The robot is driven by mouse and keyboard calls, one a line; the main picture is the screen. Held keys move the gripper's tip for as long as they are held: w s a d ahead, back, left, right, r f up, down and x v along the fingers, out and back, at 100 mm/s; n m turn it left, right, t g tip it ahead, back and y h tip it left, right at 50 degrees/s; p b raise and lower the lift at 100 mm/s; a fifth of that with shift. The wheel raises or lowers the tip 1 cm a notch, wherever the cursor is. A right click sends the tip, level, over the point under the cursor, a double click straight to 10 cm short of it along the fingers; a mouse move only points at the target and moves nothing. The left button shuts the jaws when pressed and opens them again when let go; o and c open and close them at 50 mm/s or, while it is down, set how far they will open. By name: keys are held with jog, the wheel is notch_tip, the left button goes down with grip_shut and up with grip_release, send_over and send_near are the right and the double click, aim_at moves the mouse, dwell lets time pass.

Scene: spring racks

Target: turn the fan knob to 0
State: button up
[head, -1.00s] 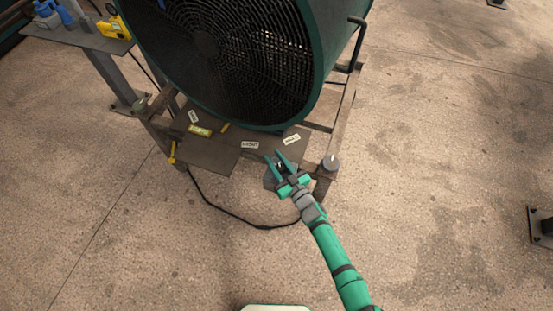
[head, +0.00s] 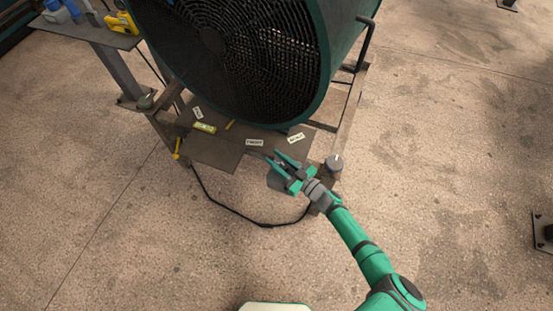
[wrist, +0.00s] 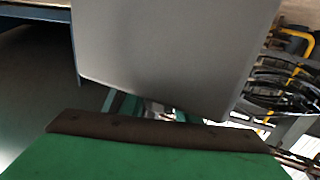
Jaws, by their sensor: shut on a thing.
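A large dark green fan (head: 318,60) stands on a frame at the top middle of the head view. A small grey control box (head: 275,182) is at the front edge of the fan's frame. My teal gripper (head: 276,162) is at this box, its fingers pointing up and left. It is shut on what seems to be the fan knob, which is mostly hidden between the fingers. I cannot read the knob's setting. In the wrist view a grey plate (wrist: 165,50) fills the middle and hides most of the fingers.
A round grey dial (head: 334,163) with a white mark sits on the frame's right corner, close to my wrist. Another dial (head: 146,101) is at the left leg. Paper labels (head: 254,142) lie on the frame's board. A black cable (head: 240,213) curves on the floor.

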aim_at(288, 169)
jog(key=o, duration=1)
jog(key=shift+o, duration=0.2)
jog(key=shift+d, duration=0.15)
jog(key=shift+s, duration=0.1)
jog(key=v, duration=1)
jog(key=shift+s+d, duration=0.2)
jog(key=shift+d, duration=0.1)
